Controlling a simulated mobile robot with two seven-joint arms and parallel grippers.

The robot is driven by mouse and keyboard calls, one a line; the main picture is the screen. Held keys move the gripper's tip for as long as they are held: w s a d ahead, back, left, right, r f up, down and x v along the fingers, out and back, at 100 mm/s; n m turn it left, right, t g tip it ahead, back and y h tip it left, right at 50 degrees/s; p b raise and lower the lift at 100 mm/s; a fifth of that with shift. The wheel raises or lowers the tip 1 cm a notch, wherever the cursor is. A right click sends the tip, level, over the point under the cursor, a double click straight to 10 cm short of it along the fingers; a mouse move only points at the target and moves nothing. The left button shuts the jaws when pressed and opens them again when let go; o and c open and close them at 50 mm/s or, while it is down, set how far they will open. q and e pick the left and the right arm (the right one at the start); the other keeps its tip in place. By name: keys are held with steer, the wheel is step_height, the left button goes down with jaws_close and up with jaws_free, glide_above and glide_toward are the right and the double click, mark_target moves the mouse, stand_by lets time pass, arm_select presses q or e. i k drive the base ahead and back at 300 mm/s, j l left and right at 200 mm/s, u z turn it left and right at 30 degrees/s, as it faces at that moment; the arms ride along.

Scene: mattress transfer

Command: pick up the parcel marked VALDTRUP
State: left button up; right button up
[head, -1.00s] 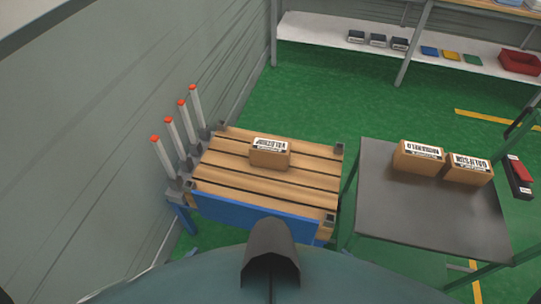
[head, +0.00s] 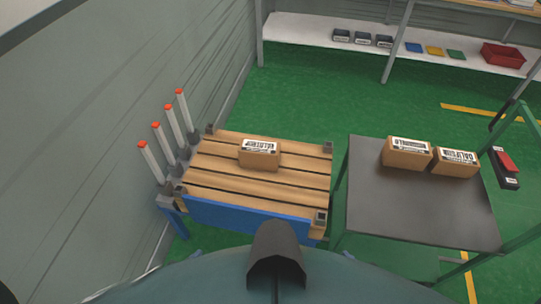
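One cardboard parcel (head: 259,155) sits on the slatted wooden pallet (head: 215,188) at the centre left. Its white label is small and blurred; the print may read VALDTRUP, but I cannot be sure. Two more cardboard parcels stand side by side at the back of the dark table at right: a left one (head: 406,155) and a right one (head: 455,164). Their white labels carry other-looking print that I cannot read for certain. Neither of my grippers shows in the head view.
The dark table (head: 415,210) is bare in front of its parcels. Several grey posts with red tips (head: 162,149) line the pallet's left side, near the wall. A shelf (head: 300,32) with small bins and a red bin (head: 503,54) stands behind. Green floor lies open between.

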mark_target(258, 154)
steer(key=z, duration=1.6)
steer(key=j+z, duration=0.25)
steer(key=j, duration=0.2)
steer(key=k+j+z, duration=0.25)
steer(key=j, duration=0.65)
steer(key=k+j, duration=0.1)
steer(key=j, duration=0.35)
